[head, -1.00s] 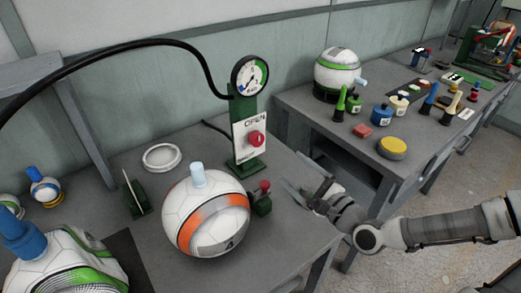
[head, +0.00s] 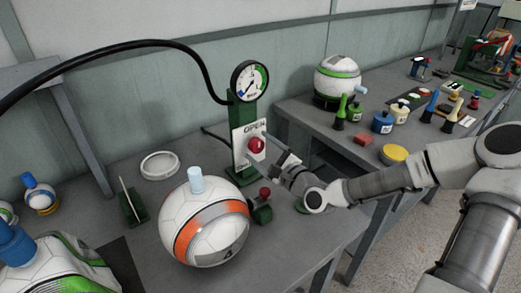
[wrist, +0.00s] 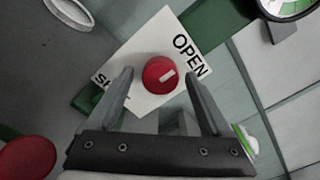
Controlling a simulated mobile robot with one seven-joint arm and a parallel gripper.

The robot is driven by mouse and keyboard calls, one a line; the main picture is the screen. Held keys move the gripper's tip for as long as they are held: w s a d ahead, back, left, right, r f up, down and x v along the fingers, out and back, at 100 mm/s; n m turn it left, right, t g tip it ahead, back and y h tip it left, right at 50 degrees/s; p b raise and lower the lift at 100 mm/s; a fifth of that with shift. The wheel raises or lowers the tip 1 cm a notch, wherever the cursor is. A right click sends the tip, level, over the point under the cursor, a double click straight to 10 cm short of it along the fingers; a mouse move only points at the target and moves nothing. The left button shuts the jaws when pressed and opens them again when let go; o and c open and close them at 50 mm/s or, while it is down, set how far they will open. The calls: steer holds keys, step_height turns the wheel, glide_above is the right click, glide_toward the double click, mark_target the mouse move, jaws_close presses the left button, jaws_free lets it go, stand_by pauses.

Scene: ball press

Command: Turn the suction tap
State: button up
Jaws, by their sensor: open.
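The suction tap is a round red knob (head: 256,145) with a white mark, on a white plate (head: 243,158) fixed to a green post (head: 238,110). In the wrist view the red knob (wrist: 159,74) lies between and just beyond my fingertips, and the plate (wrist: 150,40) reads OPEN at upper right. The white mark points toward OPEN. The other word is partly hidden by my left finger. My gripper (head: 274,150) is open in front of the knob; it also shows in the wrist view (wrist: 158,82). I cannot tell whether a finger touches the knob.
A gauge (head: 249,82) tops the post, with a black hose beside it. A white and orange ball (head: 203,222) and a small red-knobbed lever (head: 264,196) stand in front. A white ring (head: 160,165) lies left. A second bench (head: 345,130) stands at right.

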jaws_close()
stand_by(0.5)
steer(key=n, duration=0.4)
steer(key=shift+n, duration=0.4)
steer(key=n, duration=0.4)
steer(key=shift+n, duration=0.3)
steer(key=n+b, duration=0.1)
steer(key=n, duration=0.3)
steer(key=shift+b, duration=0.4)
steer(key=shift+r+n+b, duration=0.15)
steer(key=shift+n+b, duration=0.55)
steer(key=shift+n, duration=1.5)
